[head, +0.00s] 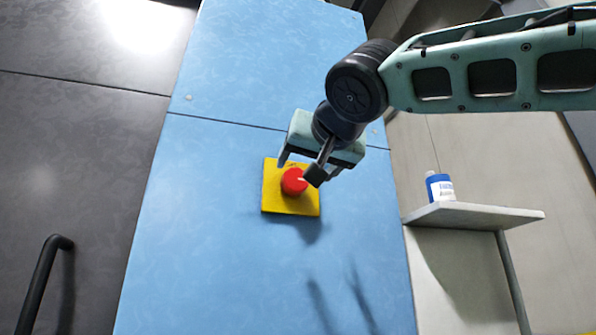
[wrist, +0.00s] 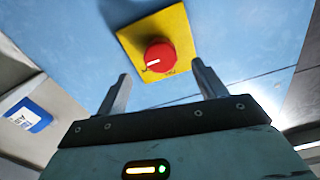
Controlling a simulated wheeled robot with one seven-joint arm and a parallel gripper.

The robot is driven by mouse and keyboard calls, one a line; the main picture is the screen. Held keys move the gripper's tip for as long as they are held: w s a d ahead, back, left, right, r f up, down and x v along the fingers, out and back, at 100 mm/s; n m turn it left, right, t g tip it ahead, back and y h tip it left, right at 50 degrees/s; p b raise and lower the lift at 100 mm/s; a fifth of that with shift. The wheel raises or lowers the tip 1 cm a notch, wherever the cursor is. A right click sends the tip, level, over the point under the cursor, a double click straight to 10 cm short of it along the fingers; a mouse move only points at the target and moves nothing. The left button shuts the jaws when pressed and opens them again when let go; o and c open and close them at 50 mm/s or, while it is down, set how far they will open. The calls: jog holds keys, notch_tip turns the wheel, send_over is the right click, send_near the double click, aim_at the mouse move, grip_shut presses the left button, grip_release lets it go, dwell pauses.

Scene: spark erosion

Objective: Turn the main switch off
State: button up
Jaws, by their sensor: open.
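The main switch is a round red knob (head: 294,182) with a white pointer line, on a square yellow plate (head: 290,206) fixed to a blue panel. In the wrist view the red knob (wrist: 160,57) lies ahead of and between the fingers, with the yellow plate (wrist: 142,32) around it. Its white line there points to the left. My gripper (head: 299,170) is open and empty, close in front of the plate. In the wrist view my gripper's fingers (wrist: 160,82) stand apart on either side, and neither visibly touches the knob.
A white-and-blue bottle (head: 439,187) stands on a small grey shelf (head: 470,214) to the right of the blue panel (head: 200,250). A dark handle (head: 42,285) stands out from the dark panel at the left. The blue surface around the plate is clear.

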aim_at(297, 181)
jog(key=p+x, duration=0.1)
jog(key=x, duration=0.5)
jog(key=shift+p, duration=0.4)
jog(key=shift+c, duration=0.2)
jog(key=c, duration=0.9)
